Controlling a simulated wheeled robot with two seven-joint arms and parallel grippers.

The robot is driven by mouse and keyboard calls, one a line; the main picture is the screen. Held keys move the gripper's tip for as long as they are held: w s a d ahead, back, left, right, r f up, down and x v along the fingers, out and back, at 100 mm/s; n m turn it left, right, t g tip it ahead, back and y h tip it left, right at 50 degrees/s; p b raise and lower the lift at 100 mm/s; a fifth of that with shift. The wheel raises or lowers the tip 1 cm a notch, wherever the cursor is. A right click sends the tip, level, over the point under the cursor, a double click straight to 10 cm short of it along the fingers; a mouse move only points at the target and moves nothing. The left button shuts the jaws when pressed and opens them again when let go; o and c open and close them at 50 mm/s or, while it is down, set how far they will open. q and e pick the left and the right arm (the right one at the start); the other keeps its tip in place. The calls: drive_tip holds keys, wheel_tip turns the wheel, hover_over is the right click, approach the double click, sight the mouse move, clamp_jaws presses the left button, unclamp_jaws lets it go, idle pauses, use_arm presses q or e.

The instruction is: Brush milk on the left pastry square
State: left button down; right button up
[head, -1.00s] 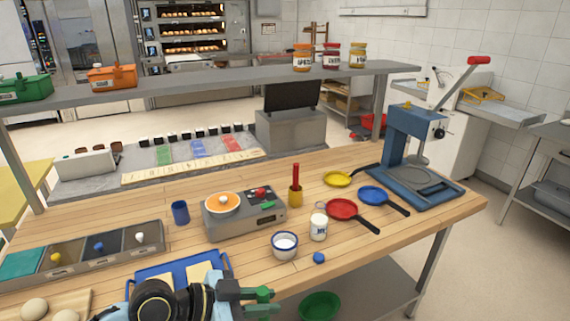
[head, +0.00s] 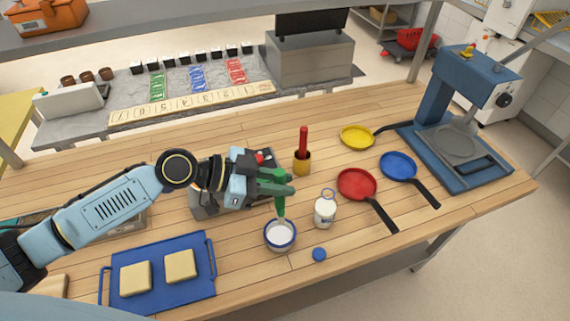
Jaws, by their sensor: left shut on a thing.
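The left pastry square (head: 135,278) lies on a blue tray (head: 158,301) at the lower left, beside the right pastry square (head: 181,266). Both are pale and flat. A white bowl with a blue rim (head: 280,236) holds white liquid, which looks like milk. My left gripper (head: 277,184) has green fingers and is above and slightly behind this bowl. It is shut on a slim green tool (head: 281,208), apparently a brush, that points down to the bowl. Its tip is at the bowl's far rim; I cannot tell whether it touches the liquid. My right gripper is out of view.
A white jar (head: 324,212) stands right of the bowl, with a blue cap (head: 319,254) in front. Red (head: 357,184), blue (head: 398,165) and yellow (head: 357,137) pans lie to the right. Counter between tray and bowl is clear.

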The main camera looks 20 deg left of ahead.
sight(277, 211)
use_arm(q)
drive_tip(key=shift+s+f+b, duration=0.3)
drive_tip(key=shift+s+f, duration=0.1)
drive_tip(key=shift+f, duration=0.4)
wheel_tip(277, 211, down, 3)
drive_tip(key=b, duration=0.2)
drive_tip(key=shift+w+f+b, duration=0.1)
drive_tip(key=shift+f+b, duration=0.05)
drive_tip(key=shift+b, duration=0.15)
wheel_tip(277, 211, down, 5)
drive_tip(key=b, duration=0.5)
drive_tip(key=shift+r+p, duration=2.75)
drive_tip(key=shift+r, duration=1.45)
